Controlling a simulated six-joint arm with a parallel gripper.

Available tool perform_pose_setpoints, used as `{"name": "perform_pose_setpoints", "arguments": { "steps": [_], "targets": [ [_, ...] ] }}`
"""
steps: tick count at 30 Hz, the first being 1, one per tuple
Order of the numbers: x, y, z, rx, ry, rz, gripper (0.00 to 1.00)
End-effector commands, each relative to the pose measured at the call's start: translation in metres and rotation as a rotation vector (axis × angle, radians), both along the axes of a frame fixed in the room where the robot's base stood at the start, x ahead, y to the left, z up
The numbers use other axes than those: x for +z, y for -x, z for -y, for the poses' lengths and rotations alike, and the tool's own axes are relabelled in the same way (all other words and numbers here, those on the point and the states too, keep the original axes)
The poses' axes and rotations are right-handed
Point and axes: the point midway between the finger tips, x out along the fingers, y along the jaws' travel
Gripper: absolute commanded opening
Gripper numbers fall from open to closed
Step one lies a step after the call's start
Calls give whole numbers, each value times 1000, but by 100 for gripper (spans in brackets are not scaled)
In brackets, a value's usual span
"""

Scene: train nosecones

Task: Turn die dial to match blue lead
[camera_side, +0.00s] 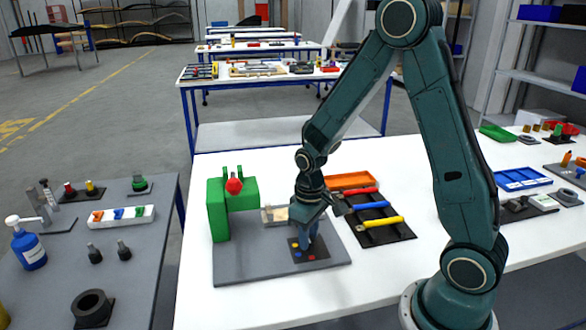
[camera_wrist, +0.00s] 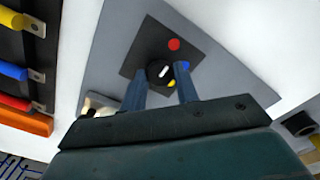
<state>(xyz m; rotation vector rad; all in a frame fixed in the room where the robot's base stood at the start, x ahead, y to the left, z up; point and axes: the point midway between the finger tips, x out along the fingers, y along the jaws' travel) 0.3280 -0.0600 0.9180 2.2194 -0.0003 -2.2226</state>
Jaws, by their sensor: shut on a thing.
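The die dial is a black knob (camera_wrist: 160,72) with a white pointer mark, on a dark square plate (camera_side: 317,253). Red (camera_wrist: 174,44), blue (camera_wrist: 182,66) and yellow (camera_wrist: 171,83) dots surround it. In the wrist view the mark slants toward the upper right, roughly between the red and blue dots. My gripper (camera_wrist: 160,78) points down at the plate, its fingers shut on the knob from both sides. In the side view my gripper (camera_side: 306,240) hides the knob. Red, blue (camera_side: 371,205) and yellow leads lie apart on a black rack (camera_side: 396,235) to the right.
A green press (camera_side: 218,208) with a red cone (camera_side: 234,185) stands on the grey base (camera_side: 230,268) left of my gripper. An orange tray (camera_side: 350,180) lies behind the rack. A grey side table (camera_side: 140,250) at left holds a bottle and small parts.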

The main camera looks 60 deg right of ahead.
Motion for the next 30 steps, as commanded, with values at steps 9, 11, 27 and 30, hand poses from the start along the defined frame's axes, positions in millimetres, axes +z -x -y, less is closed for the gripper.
{"name": "perform_pose_setpoints", "arguments": {
  "steps": [9, 11, 27, 30],
  "targets": [
    [0, 0, 0, -65, 0, 2, 8],
    [0, -1, 0, -92, 0, 2, 8],
    [0, -1, 0, -527, 0, 4, 8],
    [0, -1, 0, -622, 0, 4, 8]
  ]
}}
